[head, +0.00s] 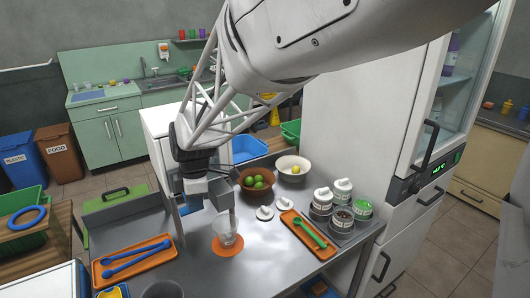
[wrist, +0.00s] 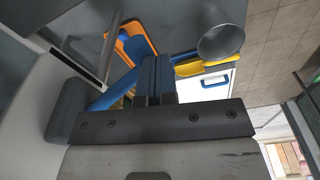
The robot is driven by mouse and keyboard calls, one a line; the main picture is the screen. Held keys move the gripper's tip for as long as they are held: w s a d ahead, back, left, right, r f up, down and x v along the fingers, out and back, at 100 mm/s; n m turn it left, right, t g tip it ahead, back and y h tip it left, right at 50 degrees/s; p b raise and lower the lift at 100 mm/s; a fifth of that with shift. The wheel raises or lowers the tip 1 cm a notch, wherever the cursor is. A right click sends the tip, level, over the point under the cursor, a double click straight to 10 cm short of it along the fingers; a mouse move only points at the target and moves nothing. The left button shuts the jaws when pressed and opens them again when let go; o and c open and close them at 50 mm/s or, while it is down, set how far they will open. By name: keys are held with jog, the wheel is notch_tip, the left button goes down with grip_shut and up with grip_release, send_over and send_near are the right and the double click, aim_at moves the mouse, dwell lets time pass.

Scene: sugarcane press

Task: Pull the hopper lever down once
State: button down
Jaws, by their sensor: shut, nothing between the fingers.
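My gripper (wrist: 156,72) is shut with nothing between its dark fingers in the wrist view. In the head view my gripper (head: 197,188) is above the steel counter, close to grey metal parts that look like the press. I cannot make out the hopper lever clearly in either view; my arm covers much of that spot. A blue bar (wrist: 112,94) shows just left of my fingers in the wrist view; whether they touch cannot be told. A clear cup (head: 228,243) stands on an orange coaster below the grey parts.
An orange tray with blue utensils (head: 134,262) lies at front left. A bowl of green fruit (head: 257,182), a pale bowl (head: 293,168), an orange tray with a green spoon (head: 308,235) and several jars (head: 342,190) stand to the right. A grey cup (wrist: 221,34) is in the wrist view.

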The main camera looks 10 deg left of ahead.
jog(key=shift+w+d+r, duration=0.25)
jog(key=shift+w+d, duration=0.2)
jog(key=shift+d, duration=0.15)
jog(key=shift+w+d+r, duration=0.2)
jog(key=shift+w+d, duration=0.2)
jog(key=shift+d, duration=0.2)
jog(key=shift+r, duration=0.1)
notch_tip(320, 180, up, 8)
jog(key=shift+w+d+f, duration=0.2)
jog(key=shift+d, duration=0.15)
jog(key=shift+d, duration=0.1)
